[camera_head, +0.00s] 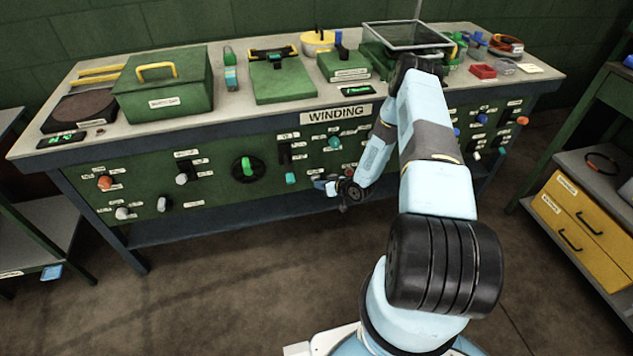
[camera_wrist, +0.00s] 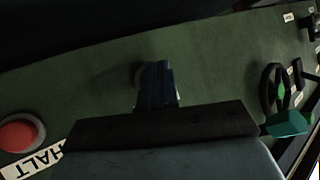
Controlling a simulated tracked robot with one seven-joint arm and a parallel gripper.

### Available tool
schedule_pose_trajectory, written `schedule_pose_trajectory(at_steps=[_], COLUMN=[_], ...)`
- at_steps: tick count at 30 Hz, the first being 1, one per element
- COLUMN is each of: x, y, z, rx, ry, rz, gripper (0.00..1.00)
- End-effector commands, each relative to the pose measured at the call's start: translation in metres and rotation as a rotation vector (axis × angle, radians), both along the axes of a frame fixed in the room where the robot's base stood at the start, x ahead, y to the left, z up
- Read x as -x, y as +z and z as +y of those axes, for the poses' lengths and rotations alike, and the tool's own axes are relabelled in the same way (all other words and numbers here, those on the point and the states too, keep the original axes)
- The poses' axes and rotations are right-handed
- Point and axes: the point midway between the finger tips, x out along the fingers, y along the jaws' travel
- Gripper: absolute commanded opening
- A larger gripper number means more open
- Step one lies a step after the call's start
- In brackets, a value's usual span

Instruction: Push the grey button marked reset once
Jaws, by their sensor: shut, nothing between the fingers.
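My gripper (camera_head: 333,188) is at the lower front of the green panel (camera_head: 222,160), below the WINDING sign, and its fingers point at the panel. In the wrist view my gripper (camera_wrist: 155,72) is shut and empty. A dim round shape (camera_wrist: 138,72) shows partly behind its fingertips. I cannot tell whether this is the grey button or only shadow, nor whether the fingers touch it. No label reading reset is legible; the small labels in the head view are too small to read.
A red button (camera_wrist: 20,132) sits beside a label reading HALT (camera_wrist: 36,162). A green-and-black rotary knob (camera_wrist: 277,88) and a teal part (camera_wrist: 287,123) are at the right. A green case (camera_head: 165,85) and other items crowd the bench top. The floor in front is clear.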

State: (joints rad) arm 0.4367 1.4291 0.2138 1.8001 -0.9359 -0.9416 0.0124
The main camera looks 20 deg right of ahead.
Motion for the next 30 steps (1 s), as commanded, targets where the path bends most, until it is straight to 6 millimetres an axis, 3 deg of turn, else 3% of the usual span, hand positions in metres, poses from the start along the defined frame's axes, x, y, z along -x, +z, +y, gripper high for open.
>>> schedule_pose_trajectory(at_steps=[21,30], x=[-0.004,0.006], y=[0.0,0.0], z=[0.0,0.0], rx=[0.0,-0.001], ry=[0.0,-0.001], rz=[0.0,0.001], gripper=[0.0,0.0])
